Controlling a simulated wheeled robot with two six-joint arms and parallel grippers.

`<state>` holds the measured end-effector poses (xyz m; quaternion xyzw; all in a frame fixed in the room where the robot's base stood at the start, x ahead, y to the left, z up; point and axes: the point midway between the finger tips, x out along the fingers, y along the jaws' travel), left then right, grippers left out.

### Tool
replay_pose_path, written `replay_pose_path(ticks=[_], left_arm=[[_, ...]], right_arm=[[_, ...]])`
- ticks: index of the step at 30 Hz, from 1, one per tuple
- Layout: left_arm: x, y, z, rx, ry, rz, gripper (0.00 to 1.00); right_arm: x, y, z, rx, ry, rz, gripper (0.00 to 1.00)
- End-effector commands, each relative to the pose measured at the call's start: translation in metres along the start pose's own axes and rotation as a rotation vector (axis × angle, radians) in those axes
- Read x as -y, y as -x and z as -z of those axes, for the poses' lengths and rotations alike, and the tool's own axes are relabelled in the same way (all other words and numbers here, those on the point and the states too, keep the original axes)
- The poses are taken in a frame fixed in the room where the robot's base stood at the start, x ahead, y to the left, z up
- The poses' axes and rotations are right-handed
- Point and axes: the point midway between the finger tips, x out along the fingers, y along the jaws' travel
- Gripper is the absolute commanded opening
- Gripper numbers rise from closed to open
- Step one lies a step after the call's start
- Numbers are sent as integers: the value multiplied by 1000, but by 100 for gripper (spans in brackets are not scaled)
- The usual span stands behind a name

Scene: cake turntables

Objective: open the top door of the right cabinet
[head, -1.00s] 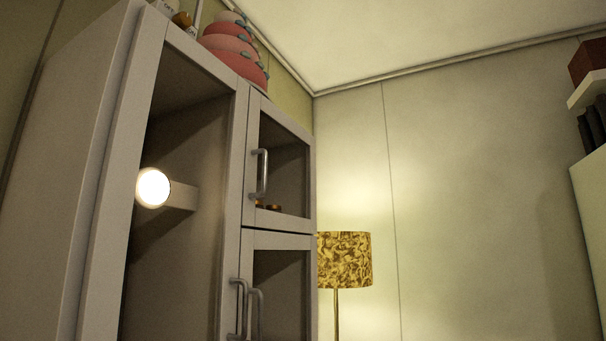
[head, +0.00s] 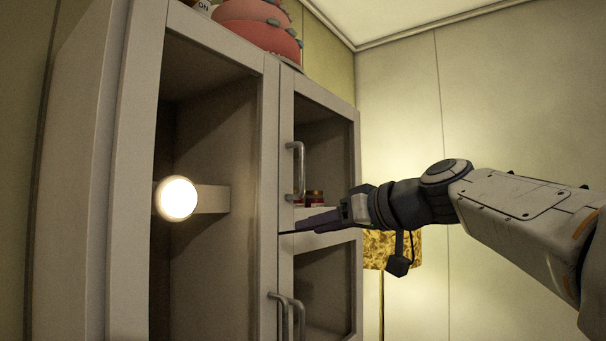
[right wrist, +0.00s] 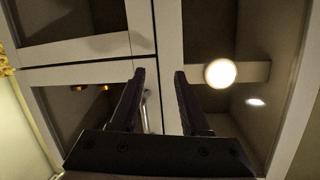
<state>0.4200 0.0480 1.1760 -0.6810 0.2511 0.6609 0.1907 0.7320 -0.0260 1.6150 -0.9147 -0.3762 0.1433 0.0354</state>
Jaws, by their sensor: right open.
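The right cabinet's top door (head: 324,99) is a grey frame around a dark pane, and it looks shut. Its upright metal bar handle (head: 299,170) is on the door's left side. My right gripper (head: 296,229) comes in from the right, in front of the cabinet, with its fingertips a little below the handle in the picture. In the right wrist view my right gripper (right wrist: 159,74) is open and empty. The handle (right wrist: 146,108) shows there between the fingers, closer to the left one; I cannot tell the depth gap. My left gripper is not in view.
Below is another door with its handle (head: 299,318); a second handle (head: 278,312) stands beside it. A bright round lamp (head: 176,198) shows at the left section. Small jars (head: 315,197) sit behind the top door. A patterned lampshade (head: 378,247) stands behind my arm.

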Motion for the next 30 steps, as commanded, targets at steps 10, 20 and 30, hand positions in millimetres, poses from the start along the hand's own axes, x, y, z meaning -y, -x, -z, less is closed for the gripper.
replay_pose_path(ticks=[10, 20, 30], left_arm=[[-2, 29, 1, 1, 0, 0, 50], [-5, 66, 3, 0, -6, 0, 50], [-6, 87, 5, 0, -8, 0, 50]], right_arm=[[-13, 50, 120, -243, 171, -33, 46], [-12, -5, 136, -240, 168, -29, 46], [-14, -44, 142, -242, 172, -33, 46]])
